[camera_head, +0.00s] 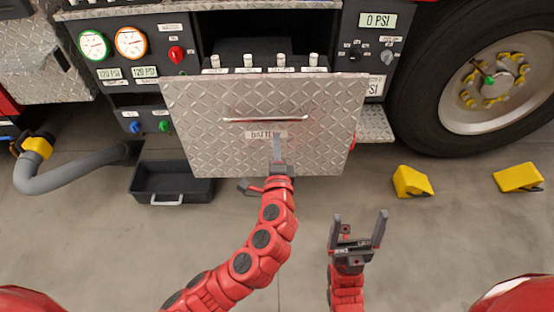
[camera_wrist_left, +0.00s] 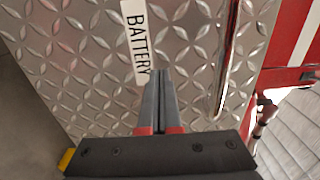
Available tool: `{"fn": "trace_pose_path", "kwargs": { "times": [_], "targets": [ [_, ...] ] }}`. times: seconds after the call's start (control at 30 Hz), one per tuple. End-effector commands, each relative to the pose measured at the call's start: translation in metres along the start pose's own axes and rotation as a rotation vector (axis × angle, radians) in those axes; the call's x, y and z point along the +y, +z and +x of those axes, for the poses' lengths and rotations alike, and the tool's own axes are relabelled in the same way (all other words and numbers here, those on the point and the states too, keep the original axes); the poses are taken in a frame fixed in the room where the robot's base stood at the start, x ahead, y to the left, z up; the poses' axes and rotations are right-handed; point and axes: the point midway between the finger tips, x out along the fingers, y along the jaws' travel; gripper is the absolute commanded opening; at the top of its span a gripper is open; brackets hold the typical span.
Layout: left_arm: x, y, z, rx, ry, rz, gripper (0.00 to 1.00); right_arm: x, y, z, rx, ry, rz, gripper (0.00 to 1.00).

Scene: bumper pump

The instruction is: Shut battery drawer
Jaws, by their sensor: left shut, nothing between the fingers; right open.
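The battery drawer (camera_head: 220,100) stands pulled out of the truck's side, its diamond-plate front facing me with a BATTERY label and a horizontal bar handle (camera_head: 262,120). White-topped posts show in the drawer behind the front. My left gripper (camera_head: 277,137) is shut and empty, in front of the drawer front just below the handle, by the label. In the left wrist view its fingers (camera_wrist_left: 158,75) point at the plate beside the BATTERY label (camera_wrist_left: 136,40), with the handle (camera_wrist_left: 228,60) to their right; I cannot tell whether they touch. My right gripper (camera_head: 360,218) is open and empty, low and apart from the drawer.
A black tray (camera_head: 145,185) sits on the floor left of the drawer. A grey hose (camera_head: 70,178) lies further left. Gauges and a control panel (camera_head: 137,68) are left of the opening. A tyre (camera_head: 420,100) and yellow chocks (camera_head: 411,182) are at right.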

Motion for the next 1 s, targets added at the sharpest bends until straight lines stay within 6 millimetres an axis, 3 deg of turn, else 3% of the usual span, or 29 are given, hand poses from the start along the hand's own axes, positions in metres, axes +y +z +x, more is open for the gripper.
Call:
{"fn": "trace_pose_path", "kwargs": {
  "times": [0.23, 0.77, 1.0],
  "targets": [
    [0.0, 0.0, 0.025, 0.0, 0.0, 0.001, 0.0, 0.0, 0.0, -0.002, 0.0, 0.0, 0.0, 0.91],
    [0.001, 0.001, 0.031, -0.001, 0.001, 0.001, 0.0, 0.0, 0.001, -0.003, 0.0, 0.0, 0.0, 0.91],
    [0.0, 0.001, 0.058, -0.002, -0.002, -0.001, 0.0, 0.0, 0.001, -0.007, 0.0, 0.0, 0.0, 0.91]
  ]
}}
